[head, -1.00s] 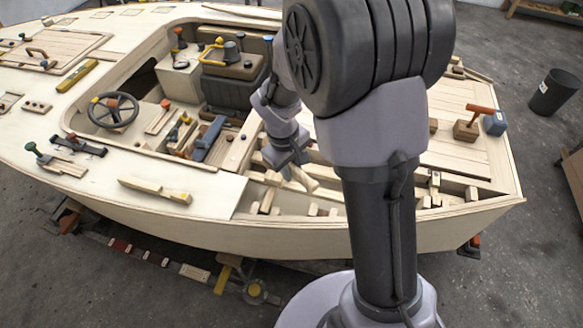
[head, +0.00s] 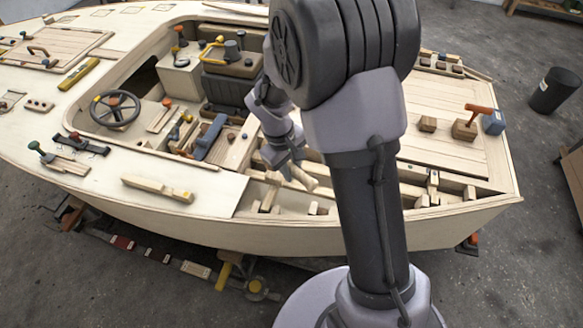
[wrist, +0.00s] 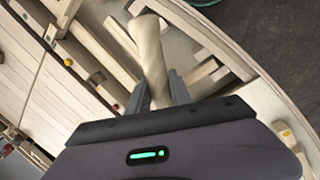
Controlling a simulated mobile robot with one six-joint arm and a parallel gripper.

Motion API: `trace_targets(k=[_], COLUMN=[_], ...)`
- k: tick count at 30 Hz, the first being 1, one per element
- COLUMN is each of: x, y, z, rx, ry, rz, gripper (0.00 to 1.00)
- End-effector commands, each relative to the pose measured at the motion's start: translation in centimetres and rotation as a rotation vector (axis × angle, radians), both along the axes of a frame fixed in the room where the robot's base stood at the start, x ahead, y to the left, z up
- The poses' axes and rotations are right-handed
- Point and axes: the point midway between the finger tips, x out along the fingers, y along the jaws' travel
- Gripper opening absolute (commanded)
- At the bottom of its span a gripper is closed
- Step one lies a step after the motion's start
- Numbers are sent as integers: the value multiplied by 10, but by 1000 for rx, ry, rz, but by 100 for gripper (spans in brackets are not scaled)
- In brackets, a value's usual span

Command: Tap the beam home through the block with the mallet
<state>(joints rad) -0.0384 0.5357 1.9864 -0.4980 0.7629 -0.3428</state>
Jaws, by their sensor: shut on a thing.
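My gripper (head: 290,162) is low over the open side bay of the boat, left of my upright arm link. It is shut on a pale, rounded wooden piece (head: 304,178) that looks like the mallet. In the wrist view this mallet (wrist: 150,48) points away between the two fingers, with its thicker end outward. Pale timbers (wrist: 212,72) lie in the bay beside and below it, apart from it as far as I can tell. An upright wooden block (head: 433,182) stands at the bay's right part. I cannot tell for sure which timber is the beam.
The hull's curved edge (wrist: 255,65) bounds the bay. A brown block (head: 464,130), an orange handle (head: 480,108) and a blue-grey block (head: 494,122) are on the rear deck. A loose wooden bar (head: 157,189) lies on the left side deck. Much of the rear deck is bare.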

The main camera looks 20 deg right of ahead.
Motion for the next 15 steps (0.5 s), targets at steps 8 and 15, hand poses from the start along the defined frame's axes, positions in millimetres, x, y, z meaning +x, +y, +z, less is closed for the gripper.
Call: trace_targets(k=[8, 15], x=[0, 0], y=[0, 0], z=[-52, -11], rx=[0, 0], ry=[0, -2], rz=[1, 0], gripper=[0, 0])
